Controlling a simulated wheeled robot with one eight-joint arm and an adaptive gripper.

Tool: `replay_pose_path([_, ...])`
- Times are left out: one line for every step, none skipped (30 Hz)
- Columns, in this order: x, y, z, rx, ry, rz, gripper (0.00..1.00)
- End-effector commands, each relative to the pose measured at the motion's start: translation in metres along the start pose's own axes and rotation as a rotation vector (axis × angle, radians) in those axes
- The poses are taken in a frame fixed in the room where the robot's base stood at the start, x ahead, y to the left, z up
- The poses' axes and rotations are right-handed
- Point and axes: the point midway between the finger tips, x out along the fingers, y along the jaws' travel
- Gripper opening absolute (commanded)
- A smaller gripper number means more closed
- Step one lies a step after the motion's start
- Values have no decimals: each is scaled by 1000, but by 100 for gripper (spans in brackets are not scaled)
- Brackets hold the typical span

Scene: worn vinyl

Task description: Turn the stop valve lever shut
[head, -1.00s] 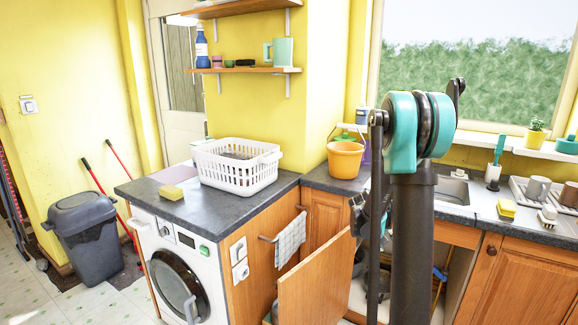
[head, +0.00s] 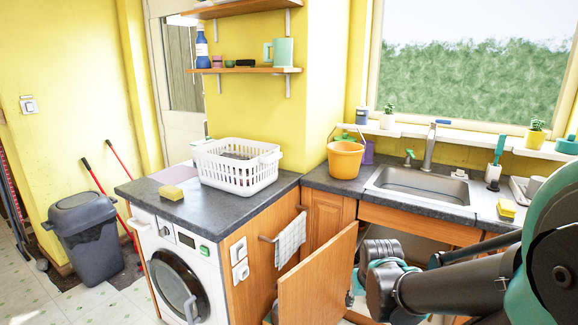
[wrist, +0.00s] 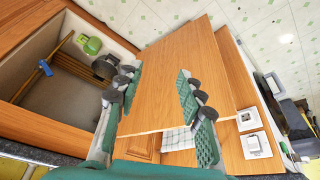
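The stop valve appears as a small blue lever (wrist: 45,68) on a brownish pipe (wrist: 62,42) inside the open sink cupboard, at the left of the wrist view. The lever is small, and its exact angle is hard to tell. My gripper (wrist: 160,86) is open in the wrist view, with its two fingers apart and nothing clearly held. The open wooden cupboard door shows between and beyond the fingers. The lever lies left of the gripper, apart from it. In the head view my arm reaches in from the right, and the lever and fingers cannot be made out.
The wooden cupboard door (head: 316,280) stands open beside my arm. A green object (wrist: 92,46) and a dark pot-like thing (wrist: 105,66) are in the cupboard. The sink (head: 420,184) and worktop are above. A washing machine (head: 178,265) stands left, with tiled floor before it.

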Motion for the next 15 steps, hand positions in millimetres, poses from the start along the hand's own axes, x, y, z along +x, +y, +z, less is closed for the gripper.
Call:
replay_pose_path([0, -3, 6, -1, 2, -10, 38])
replay_pose_path([0, -4, 8, -1, 2, -14, 38])
replay_pose_path([-1, -5, 10, -1, 3, -19, 38])
replay_pose_path([-1, -6, 11, -1, 3, -21, 38])
replay_pose_path([-1, -6, 12, -1, 3, -22, 38])
replay_pose_path([-1, -6, 12, -1, 4, -24, 38])
replay_pose_path([-1, -7, 12, -1, 4, -24, 38])
replay_pose_path([-1, -6, 12, -1, 4, -24, 38])
replay_pose_path([-1, -6, 12, -1, 4, -23, 38])
replay_pose_path([-1, -6, 12, -1, 4, -23, 38])
replay_pose_path([-1, -6, 12, -1, 3, -23, 38])
replay_pose_path([-1, -6, 12, -1, 3, -23, 38])
replay_pose_path([-1, -6, 12, -1, 3, -23, 38])
replay_pose_path([-1, -6, 12, -1, 3, -23, 38])
replay_pose_path([-1, -6, 12, -1, 3, -23, 40])
